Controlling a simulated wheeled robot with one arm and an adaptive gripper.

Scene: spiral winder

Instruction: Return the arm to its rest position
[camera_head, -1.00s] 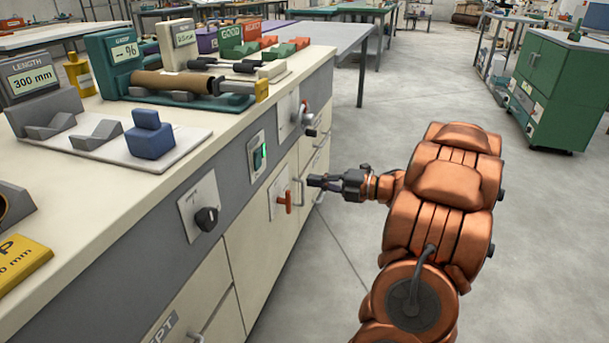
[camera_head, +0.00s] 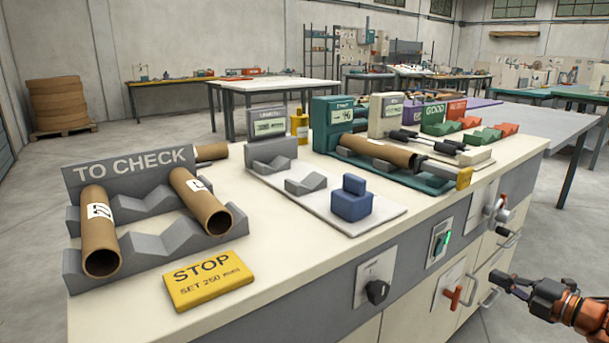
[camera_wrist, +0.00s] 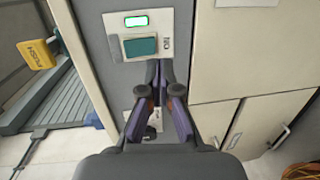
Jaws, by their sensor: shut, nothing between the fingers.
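My gripper (camera_head: 511,283) is at the lower right of the head view, in front of the bench's front panel and apart from it. Only the gripper and the last part of my orange arm show there. In the wrist view my gripper (camera_wrist: 158,75) has its fingers together with nothing between them. It points towards the panel, just below the green switch (camera_wrist: 140,47) marked ON. The same green switch (camera_head: 441,243) shows lit on the panel in the head view. An orange-red handle (camera_head: 453,297) sits on the panel left of my gripper.
The bench top carries a TO CHECK rack (camera_head: 150,252) with cardboard tubes, a yellow STOP sign (camera_head: 207,280), a length gauge (camera_head: 268,140) and a tube in the green device (camera_head: 335,128). A black knob (camera_head: 377,291) protrudes from the panel. A grey table (camera_head: 545,125) stands behind.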

